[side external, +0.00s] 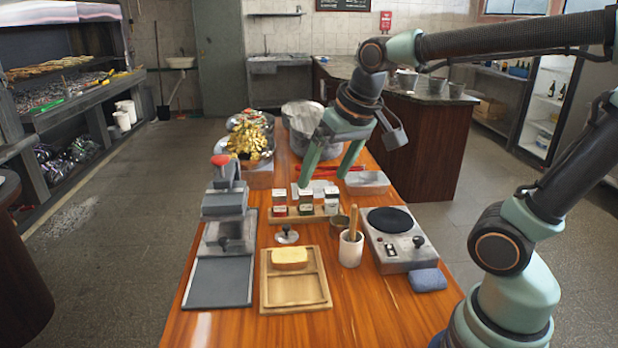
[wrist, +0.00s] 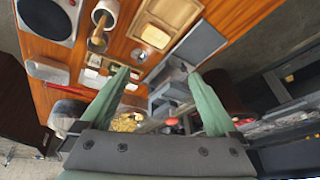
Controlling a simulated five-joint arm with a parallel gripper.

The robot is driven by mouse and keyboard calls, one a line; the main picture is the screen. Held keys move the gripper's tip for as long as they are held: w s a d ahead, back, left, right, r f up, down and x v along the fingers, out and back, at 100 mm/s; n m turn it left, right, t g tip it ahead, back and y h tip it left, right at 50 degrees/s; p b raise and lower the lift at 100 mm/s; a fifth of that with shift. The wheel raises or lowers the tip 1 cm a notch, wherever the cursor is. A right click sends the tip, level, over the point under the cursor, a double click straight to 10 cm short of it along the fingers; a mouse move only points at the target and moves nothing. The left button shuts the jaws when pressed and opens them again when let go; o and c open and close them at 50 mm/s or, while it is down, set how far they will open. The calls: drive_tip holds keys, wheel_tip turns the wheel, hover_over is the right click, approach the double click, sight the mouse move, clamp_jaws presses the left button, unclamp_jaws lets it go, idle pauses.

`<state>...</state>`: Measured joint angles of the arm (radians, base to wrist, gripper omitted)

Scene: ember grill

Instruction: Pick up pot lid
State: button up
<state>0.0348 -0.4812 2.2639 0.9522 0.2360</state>
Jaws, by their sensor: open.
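The pot lid (side external: 287,236) looks like a small pale metal disc with a dark knob. It lies on the wooden table (side external: 380,315) between the spice rack and the wooden tray. In the wrist view the lid (wrist: 139,55) is small, near the tip of the left finger in the picture. My gripper (side external: 325,180) is open and empty, its green fingers pointing down above the table behind the spice rack. In the wrist view my gripper (wrist: 158,75) shows both fingers spread with nothing between them.
A spice rack (side external: 300,217) stands behind the lid. A wooden tray (side external: 295,290) with a yellow block is in front. A grey press (side external: 222,205) is left; a white cup (side external: 351,250) and hot plate (side external: 395,240) are right.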

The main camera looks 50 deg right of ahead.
drive_tip(key=w+d+m+g, duration=0.1)
drive_tip(key=w+d+m, duration=0.1)
drive_tip(key=w+m, duration=0.35)
drive_tip(key=m+g, duration=0.4)
drive_tip(key=m, duration=0.5)
hover_over(286, 226)
wheel_tip(286, 226, down, 15)
wheel_tip(286, 226, down, 11)
drive_tip(key=shift+d+f, duration=0.1)
drive_tip(key=shift+f, duration=0.05)
clamp_jaws()
